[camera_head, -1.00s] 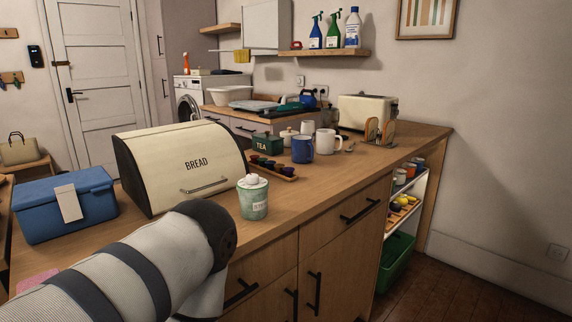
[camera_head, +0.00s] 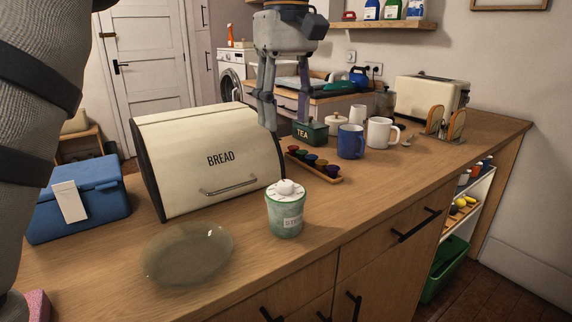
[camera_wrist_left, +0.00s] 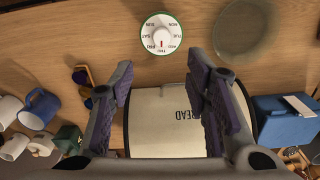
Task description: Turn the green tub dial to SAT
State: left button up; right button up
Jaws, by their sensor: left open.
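The green tub (camera_head: 285,216) stands upright on the counter in front of the bread bin, with a white dial (camera_head: 285,189) and raised knob on top. In the left wrist view the dial (camera_wrist_left: 161,35) shows from above with day labels around its rim. A red mark on its knob points toward the bottom of that picture, near THU; SAT is at the dial's left side. My left gripper (camera_head: 284,112) is open and empty, fingers pointing down, above and behind the tub and apart from it. It also shows in the left wrist view (camera_wrist_left: 160,68). My right gripper is not in view.
The cream bread bin (camera_head: 208,158) is behind and left of the tub. A glass plate (camera_head: 187,254) lies to its left, a blue box (camera_head: 78,198) further left. A tray of small cups (camera_head: 313,166), a tea tin and mugs (camera_head: 351,141) stand behind right. The counter right of the tub is clear.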

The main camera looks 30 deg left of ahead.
aim_at(286, 183)
pick_arm(q)
jog(key=f, duration=0.7)
jog(key=f+p, duration=0.1)
jog(key=f, duration=0.2)
jog(key=shift+s+d+f, duration=0.1)
jog(key=shift+s+f, duration=0.15)
jog(key=shift+f, duration=0.55)
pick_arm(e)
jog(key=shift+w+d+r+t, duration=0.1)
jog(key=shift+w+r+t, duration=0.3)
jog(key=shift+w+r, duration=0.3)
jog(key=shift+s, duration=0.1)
pick_arm(q)
grip_shut()
